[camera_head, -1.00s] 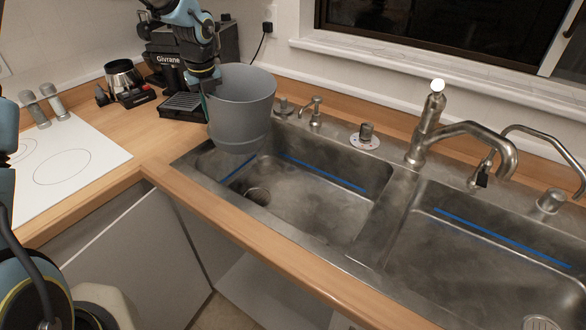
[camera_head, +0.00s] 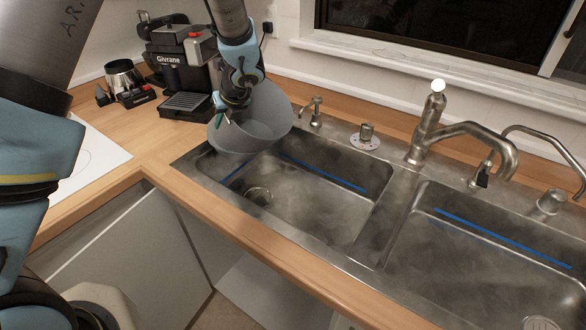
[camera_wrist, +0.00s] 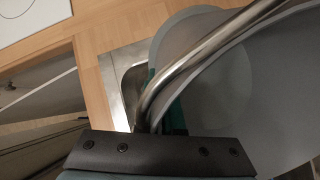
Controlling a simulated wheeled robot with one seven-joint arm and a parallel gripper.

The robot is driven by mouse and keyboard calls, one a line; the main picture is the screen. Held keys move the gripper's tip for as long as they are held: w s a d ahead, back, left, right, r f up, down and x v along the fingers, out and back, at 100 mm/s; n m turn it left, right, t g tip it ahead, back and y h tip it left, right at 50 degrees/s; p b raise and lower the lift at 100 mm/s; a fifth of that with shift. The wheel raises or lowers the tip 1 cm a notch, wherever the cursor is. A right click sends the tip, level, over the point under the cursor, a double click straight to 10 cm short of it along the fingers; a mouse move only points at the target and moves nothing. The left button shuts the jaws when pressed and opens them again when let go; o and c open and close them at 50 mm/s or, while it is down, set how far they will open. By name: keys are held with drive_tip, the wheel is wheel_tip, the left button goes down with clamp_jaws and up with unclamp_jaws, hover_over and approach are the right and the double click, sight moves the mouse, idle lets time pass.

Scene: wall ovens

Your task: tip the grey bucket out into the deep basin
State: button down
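The grey bucket (camera_head: 268,117) hangs tilted over the far left end of the left sink basin (camera_head: 330,213). It also fills the right of the wrist view (camera_wrist: 222,112). My gripper (camera_head: 223,113) is at the bucket's upper left edge. In the wrist view my gripper (camera_wrist: 160,105) has its green fingertips closed around a curved metal bar along the bucket's rim. No contents show in the bucket, and none are seen pouring. A right basin (camera_head: 470,270) lies beyond the divider. I cannot tell which basin is deeper.
A coffee machine (camera_head: 178,65) stands on the counter left of the bucket. A soap pump (camera_head: 316,113) and the tall tap (camera_head: 428,130) stand behind the sink. The wooden counter edge (camera_head: 250,235) runs along the front. Both basins look free of objects.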

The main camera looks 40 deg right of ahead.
sight(240, 142)
drive_tip(key=shift+s+d+n+t, duration=0.2)
drive_tip(key=shift+d+n+t, duration=0.15)
drive_tip(key=shift+n+t, duration=0.6)
drive_tip(key=shift+s+d+f+n, duration=0.1)
drive_tip(key=shift+n, duration=0.15)
drive_tip(key=shift+s+n+t+y+b, duration=0.15)
drive_tip(key=shift+n+t+y+b, duration=0.2)
drive_tip(key=shift+b, duration=0.2)
drive_tip(key=shift+s+r+n+t+b, duration=0.2)
drive_tip(key=shift+s+n+t+b, duration=0.2)
drive_tip(key=shift+b, duration=0.75)
drive_tip(key=shift+s+f+t+y+b, duration=0.25)
drive_tip(key=shift+s+f+t+b, duration=0.5)
drive_tip(key=shift+b, duration=1.4)
drive_tip(key=shift+s+d+r+t+b, duration=0.1)
drive_tip(key=shift+s+r+t+b, duration=0.35)
drive_tip(key=shift+t+b, duration=0.7)
drive_tip(key=shift+s+d+r+t, duration=0.2)
drive_tip(key=shift+s+r+t, duration=0.15)
drive_tip(key=shift+s, duration=0.4)
